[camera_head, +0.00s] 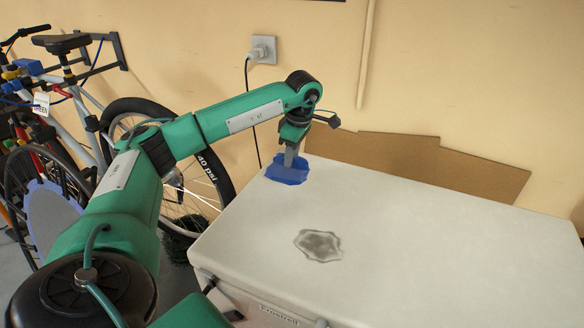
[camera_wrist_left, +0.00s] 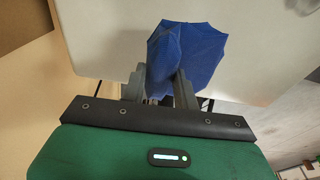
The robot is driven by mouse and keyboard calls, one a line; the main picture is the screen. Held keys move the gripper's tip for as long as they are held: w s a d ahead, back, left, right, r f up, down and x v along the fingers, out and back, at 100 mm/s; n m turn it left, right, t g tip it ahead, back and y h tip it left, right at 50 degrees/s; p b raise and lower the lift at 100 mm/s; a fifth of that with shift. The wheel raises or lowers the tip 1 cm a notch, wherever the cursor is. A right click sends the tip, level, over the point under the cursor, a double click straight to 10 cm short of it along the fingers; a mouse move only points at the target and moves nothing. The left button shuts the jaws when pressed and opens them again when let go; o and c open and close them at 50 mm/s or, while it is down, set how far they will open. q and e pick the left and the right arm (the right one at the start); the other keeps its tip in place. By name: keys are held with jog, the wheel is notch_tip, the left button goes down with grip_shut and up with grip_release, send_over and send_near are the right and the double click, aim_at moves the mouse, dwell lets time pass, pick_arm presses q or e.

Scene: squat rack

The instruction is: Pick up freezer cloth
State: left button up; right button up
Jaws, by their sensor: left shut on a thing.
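A blue cloth (camera_head: 287,171) is at the far left corner of the white chest freezer's top (camera_head: 430,225). My left gripper (camera_head: 290,158) reaches down to it from above, and its fingers are shut on the cloth. In the left wrist view the cloth (camera_wrist_left: 187,52) spreads out beyond and between the two fingers (camera_wrist_left: 158,92). In the head view the cloth's lower edge is at the freezer top; I cannot tell whether it is lifted clear. My right gripper is not in view.
A grey stain (camera_head: 318,245) marks the freezer top. Brown cardboard (camera_head: 425,163) leans on the wall behind. A bicycle (camera_head: 130,110) stands at the left. A black cord (camera_head: 248,100) hangs from the wall outlet (camera_head: 263,49). Most of the freezer top is clear.

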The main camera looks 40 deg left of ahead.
pick_arm(q)
notch_tip(320, 180, up, 7)
jog(key=shift+f, duration=0.2)
notch_tip(320, 180, up, 9)
jog(key=p, duration=0.3)
jog(key=shift+f, duration=0.2)
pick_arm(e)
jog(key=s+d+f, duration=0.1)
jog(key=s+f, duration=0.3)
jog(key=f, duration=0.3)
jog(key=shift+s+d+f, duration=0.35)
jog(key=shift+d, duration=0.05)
pick_arm(q)
jog(key=shift+o, duration=0.9)
jog(key=shift+c, duration=0.5)
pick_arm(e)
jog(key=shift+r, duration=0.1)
